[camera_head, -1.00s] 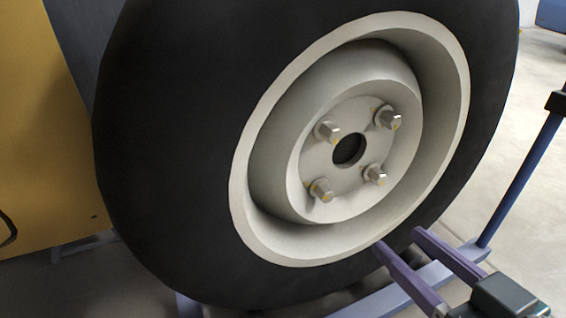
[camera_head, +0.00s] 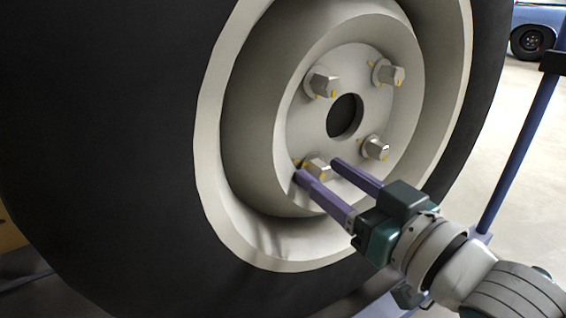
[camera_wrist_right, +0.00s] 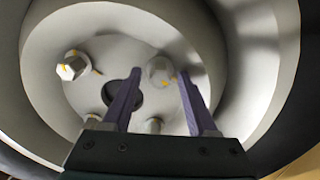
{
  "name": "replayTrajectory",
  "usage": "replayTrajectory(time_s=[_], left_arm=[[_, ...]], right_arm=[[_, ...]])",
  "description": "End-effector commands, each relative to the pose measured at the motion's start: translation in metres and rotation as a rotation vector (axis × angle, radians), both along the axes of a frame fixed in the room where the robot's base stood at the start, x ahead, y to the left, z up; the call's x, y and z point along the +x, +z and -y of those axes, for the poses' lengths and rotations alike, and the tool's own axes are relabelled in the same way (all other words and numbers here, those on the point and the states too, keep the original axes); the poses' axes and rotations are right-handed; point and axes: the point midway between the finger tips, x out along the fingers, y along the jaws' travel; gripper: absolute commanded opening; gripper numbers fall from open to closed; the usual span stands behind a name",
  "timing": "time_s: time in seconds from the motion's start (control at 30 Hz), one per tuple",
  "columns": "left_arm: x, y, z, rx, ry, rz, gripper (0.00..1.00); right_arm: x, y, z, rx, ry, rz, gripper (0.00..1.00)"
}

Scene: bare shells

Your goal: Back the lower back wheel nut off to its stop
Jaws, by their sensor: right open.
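The wheel (camera_head: 215,125) has a pale rim with several silver hex nuts bearing yellow marks around a dark centre hole. The lower left nut (camera_head: 317,166) in the head view is the one at my right gripper (camera_head: 318,171). Its two purple fingers are open, one to each side of that nut. In the right wrist view the nut (camera_wrist_right: 161,70) shows between the fingertips (camera_wrist_right: 159,77), with a small gap to each finger. I cannot tell how far the tips reach along it. My left gripper is not in view.
Other nuts sit at upper left (camera_head: 322,83), upper right (camera_head: 388,74) and lower right (camera_head: 375,148) of the hub. The deep rim wall (camera_head: 250,130) surrounds them. A blue post (camera_head: 522,150) stands at the right, with open floor and a blue car (camera_head: 535,30) behind.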

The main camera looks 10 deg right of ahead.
Motion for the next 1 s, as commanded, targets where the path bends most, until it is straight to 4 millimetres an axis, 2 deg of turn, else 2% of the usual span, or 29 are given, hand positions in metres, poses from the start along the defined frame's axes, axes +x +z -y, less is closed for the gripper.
replayTrajectory(time_s=[0.27, 0.8, 1.0], left_arm=[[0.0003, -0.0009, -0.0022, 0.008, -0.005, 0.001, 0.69], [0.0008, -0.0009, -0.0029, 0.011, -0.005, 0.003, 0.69], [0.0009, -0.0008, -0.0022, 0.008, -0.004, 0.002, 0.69]], right_arm=[[0.0023, 0.0006, -0.0009, 0.0, 0.0, 0.0, 0.58], [0.002, 0.0002, -0.0007, 0.0, 0.0, -0.001, 0.0], [0.002, 0.0001, -0.0007, 0.0, 0.0, -0.001, 0.0]])
